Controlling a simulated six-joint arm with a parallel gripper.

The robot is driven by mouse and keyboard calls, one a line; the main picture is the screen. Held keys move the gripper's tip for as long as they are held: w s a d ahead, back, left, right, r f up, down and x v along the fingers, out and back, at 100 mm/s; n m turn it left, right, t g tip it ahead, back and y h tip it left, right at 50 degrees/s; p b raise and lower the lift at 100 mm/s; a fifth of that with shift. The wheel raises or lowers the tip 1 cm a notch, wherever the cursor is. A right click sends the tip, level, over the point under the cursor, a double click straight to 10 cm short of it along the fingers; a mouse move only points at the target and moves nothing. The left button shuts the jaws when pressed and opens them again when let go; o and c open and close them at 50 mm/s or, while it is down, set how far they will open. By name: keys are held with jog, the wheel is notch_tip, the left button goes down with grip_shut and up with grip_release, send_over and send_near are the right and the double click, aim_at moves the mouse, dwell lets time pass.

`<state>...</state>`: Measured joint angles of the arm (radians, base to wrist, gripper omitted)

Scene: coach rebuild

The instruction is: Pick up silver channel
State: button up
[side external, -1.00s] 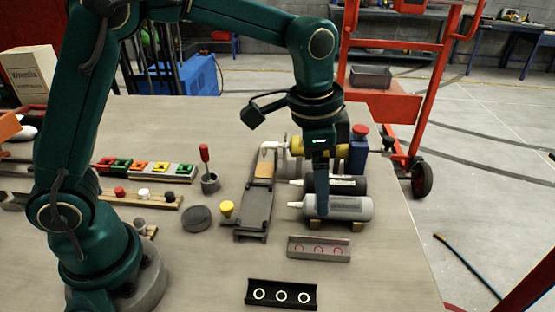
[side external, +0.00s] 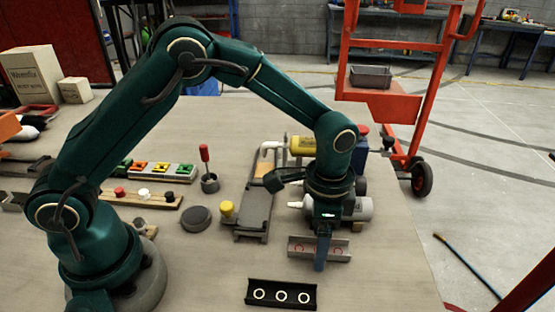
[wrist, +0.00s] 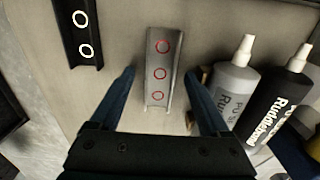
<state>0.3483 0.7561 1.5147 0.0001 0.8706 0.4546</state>
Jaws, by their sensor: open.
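The silver channel (side external: 305,246) is a short grey U-shaped piece with red rings along its floor. It lies on the table near the right front, and it also shows in the wrist view (wrist: 163,65). My gripper (side external: 321,262) is over the channel in the side view and covers part of it. In the wrist view my gripper's (wrist: 158,78) two blue fingers are open, one on each side of the channel, with nothing held. I cannot tell how far the fingertips are above the table.
A black channel (side external: 281,294) with white rings lies in front; it also shows in the wrist view (wrist: 78,30). Grey (wrist: 236,80) and black (wrist: 281,97) nozzle bottles lie close beside the right finger. A dark grey ramp-like fixture (side external: 255,212) stands to the left.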

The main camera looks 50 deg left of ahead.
grip_shut()
jog(key=shift+r, duration=0.1)
